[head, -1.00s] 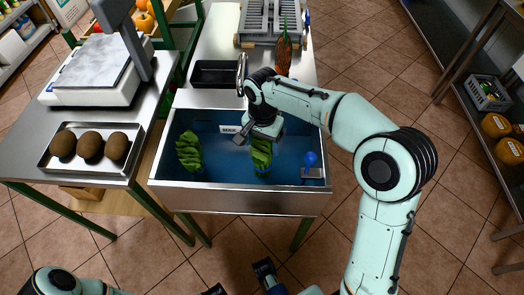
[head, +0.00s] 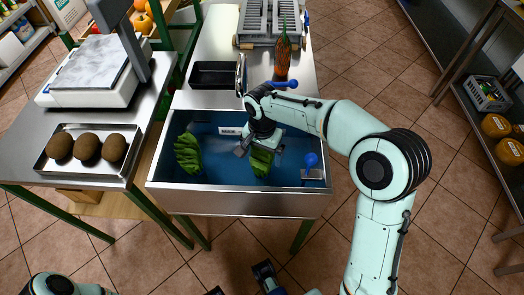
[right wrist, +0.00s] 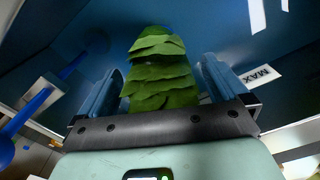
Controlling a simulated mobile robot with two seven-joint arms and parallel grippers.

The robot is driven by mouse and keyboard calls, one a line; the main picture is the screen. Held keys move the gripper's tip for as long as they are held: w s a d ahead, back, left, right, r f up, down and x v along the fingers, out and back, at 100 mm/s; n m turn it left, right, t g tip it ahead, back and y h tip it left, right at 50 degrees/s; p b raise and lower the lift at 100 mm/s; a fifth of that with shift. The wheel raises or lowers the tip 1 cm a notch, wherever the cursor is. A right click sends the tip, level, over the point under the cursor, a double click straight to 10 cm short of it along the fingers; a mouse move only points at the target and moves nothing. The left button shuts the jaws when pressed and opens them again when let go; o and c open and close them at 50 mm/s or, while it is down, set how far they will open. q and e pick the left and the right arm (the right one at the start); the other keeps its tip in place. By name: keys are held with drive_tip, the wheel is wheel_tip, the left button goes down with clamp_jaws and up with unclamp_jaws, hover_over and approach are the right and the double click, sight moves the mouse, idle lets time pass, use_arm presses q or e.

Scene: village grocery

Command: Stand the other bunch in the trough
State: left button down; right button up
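The trough (head: 240,199) is a metal-rimmed basin with a blue inside. One green leafy bunch (head: 187,153) stands at its left, leaning a little. A second green bunch (head: 262,161) stands right of centre, under my right gripper (head: 261,151). In the right wrist view, this bunch (right wrist: 160,72) lies between the two blue fingers of the gripper (right wrist: 160,88), which are spread on either side of it. Its lower end is hidden there. Two dark fingertips of my left gripper (head: 240,281) show apart at the bottom edge, outside the trough, with nothing between them.
A blue float (head: 311,160) is at the trough's right end. A label (head: 230,131) marks the back wall. A scale (head: 95,72) and a tray of brown fruit (head: 87,171) are left.

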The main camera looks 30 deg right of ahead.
drive_tip(key=shift+r, duration=0.1)
drive_tip(key=shift+r, duration=0.35)
use_arm(q)
drive_tip(key=r+p, duration=0.1)
drive_tip(key=s+r+p, duration=0.1)
drive_tip(key=p, duration=0.1)
drive_tip(key=shift+s+d+r+g, duration=0.1)
drive_tip(key=shift+s+r+g, duration=0.1)
drive_tip(key=shift+r+g, duration=0.1)
use_arm(e)
wheel_tip(320, 180, up, 12)
drive_tip(key=shift+f, duration=0.25)
